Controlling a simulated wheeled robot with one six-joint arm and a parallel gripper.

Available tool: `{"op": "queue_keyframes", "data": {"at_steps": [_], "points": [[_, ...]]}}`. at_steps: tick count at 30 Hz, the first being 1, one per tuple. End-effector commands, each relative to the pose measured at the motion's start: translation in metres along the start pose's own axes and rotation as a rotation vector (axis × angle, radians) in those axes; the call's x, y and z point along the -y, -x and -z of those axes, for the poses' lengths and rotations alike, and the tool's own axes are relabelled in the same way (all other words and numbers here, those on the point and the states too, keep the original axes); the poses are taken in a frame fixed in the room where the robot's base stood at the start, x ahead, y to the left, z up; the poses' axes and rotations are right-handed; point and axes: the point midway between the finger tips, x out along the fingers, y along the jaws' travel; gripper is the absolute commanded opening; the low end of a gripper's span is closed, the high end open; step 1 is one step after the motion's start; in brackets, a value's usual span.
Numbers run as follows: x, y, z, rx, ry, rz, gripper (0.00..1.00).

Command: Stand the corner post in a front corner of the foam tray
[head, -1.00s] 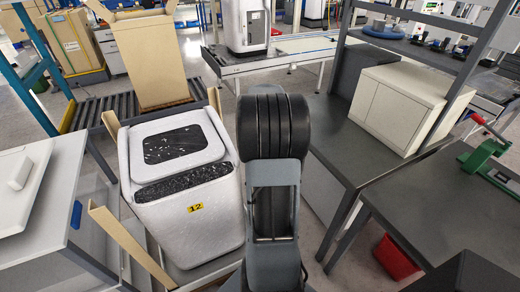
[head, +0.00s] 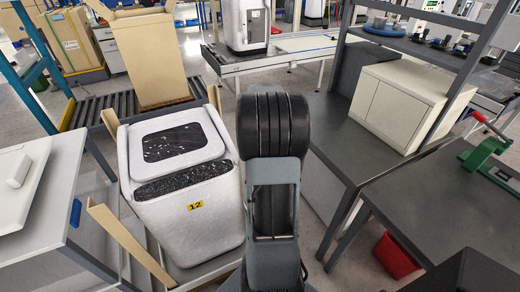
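A white machine (head: 205,232) with black panels and a yellow "12" label stands on a low pale tray (head: 212,272), of which only parts of the edge show. A tan corner post (head: 130,243) rises at the machine's front left and looks slanted in this view. Two more tan posts show, at the back left (head: 110,122) and at the back right (head: 214,97). My arm covers the area right of the machine, so the front right corner is hidden. My gripper is out of view, and whether it holds a post cannot be seen.
A tall tan carton (head: 150,62) stands on the roller conveyor (head: 85,114) behind. A white-topped bench (head: 55,215) is at left. Grey benches at right carry a cream cabinet (head: 412,105) and a green press (head: 487,155). A red bin (head: 396,257) is below.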

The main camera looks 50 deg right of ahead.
Motion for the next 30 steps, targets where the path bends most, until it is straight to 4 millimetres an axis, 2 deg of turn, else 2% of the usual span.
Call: {"op": "queue_keyframes", "data": {"at_steps": [4,6,14,19,24,30], "points": [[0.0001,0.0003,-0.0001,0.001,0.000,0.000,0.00],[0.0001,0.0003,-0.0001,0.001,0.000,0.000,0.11],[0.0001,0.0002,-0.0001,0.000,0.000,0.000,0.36],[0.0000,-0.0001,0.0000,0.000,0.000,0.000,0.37],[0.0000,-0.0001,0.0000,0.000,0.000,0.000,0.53],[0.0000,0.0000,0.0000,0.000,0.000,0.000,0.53]]}}
